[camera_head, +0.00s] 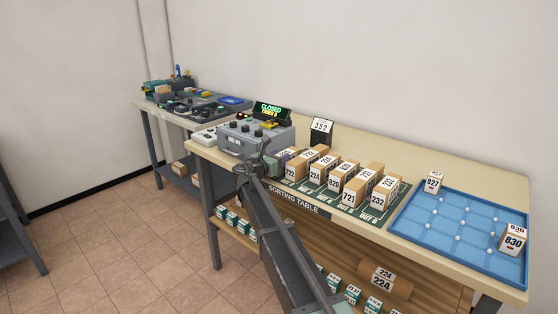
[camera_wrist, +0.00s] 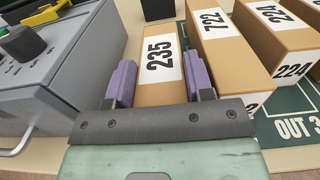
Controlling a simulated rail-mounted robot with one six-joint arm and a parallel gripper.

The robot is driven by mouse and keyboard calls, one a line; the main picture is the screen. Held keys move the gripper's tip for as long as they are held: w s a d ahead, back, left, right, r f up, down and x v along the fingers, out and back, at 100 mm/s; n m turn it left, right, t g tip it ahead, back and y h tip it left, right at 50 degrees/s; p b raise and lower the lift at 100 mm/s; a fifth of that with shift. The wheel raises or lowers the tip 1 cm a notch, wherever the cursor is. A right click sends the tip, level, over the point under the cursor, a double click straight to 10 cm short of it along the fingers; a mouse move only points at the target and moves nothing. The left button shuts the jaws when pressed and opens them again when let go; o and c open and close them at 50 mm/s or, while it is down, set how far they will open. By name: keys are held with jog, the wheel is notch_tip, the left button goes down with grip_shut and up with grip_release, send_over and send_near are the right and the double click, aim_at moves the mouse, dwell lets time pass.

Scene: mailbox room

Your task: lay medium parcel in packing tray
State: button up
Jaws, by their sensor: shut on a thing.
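My gripper (camera_wrist: 160,72) is shut on a brown cardboard parcel marked 235 (camera_wrist: 161,93), with one purple finger on each side of it. In the head view, my gripper (camera_head: 284,156) is at the left end of the parcel row, beside the grey machine, and mostly hides this parcel. I cannot tell whether the parcel still touches the table. The blue packing tray (camera_head: 436,247) lies at the right end of the sorting table. A parcel marked 830 (camera_head: 513,243) stands at its right side, and a smaller one marked 827 (camera_head: 433,182) stands at its back left corner.
Several parcels stand in the row, the closest marked 722 (camera_wrist: 222,42). A grey machine (camera_head: 256,136) with a "CLOSED" display stands left of my gripper. A black number display (camera_head: 321,131) stands behind the row. The tray's middle is free except for small white dots.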

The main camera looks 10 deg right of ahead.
jog(key=o, duration=0.8)
